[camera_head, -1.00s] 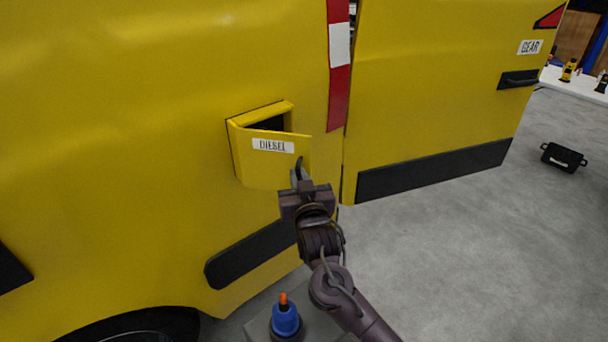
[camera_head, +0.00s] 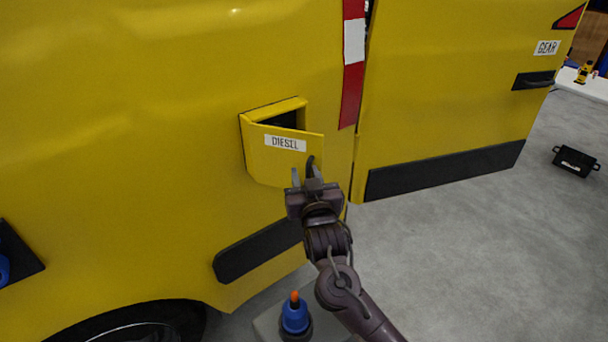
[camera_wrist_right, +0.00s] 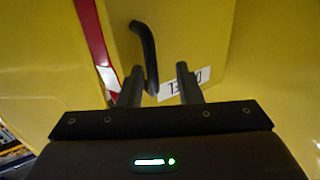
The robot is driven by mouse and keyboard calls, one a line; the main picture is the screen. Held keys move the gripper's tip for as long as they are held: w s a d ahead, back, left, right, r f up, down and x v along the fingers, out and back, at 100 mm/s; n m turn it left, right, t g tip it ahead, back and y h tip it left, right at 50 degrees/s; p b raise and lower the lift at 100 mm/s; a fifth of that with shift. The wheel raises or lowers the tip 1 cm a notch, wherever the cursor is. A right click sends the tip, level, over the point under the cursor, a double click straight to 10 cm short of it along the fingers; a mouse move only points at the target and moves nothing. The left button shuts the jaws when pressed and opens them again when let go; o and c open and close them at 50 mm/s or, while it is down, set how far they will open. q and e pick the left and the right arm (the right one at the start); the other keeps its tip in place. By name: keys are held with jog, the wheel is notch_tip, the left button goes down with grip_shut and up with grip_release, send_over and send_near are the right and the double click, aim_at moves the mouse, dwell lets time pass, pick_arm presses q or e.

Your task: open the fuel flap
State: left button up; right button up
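The fuel flap (camera_head: 271,158) is a yellow panel labelled DIESEL on the side of a yellow van. It stands partly open, swung out at its right side, with a dark recess (camera_head: 283,121) showing behind it. A curved black handle (camera_wrist_right: 147,50) is on the flap near its free edge. My right gripper (camera_head: 304,173) is at this handle. In the right wrist view its two fingers (camera_wrist_right: 159,84) are apart, with the handle's lower end between them, close to the left finger; I cannot tell whether they touch. My left gripper is not in view.
A van door labelled GEAR (camera_head: 440,90) is to the right of the flap. A black case (camera_head: 575,161) lies on the open grey floor at right. A white table (camera_head: 585,86) is behind it.

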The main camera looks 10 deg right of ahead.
jog(key=s+b, duration=0.1)
jog(key=s, duration=0.6)
jog(key=shift+s+d+b, duration=0.15)
jog(key=shift+d+b, duration=0.05)
jog(key=shift+b, duration=0.1)
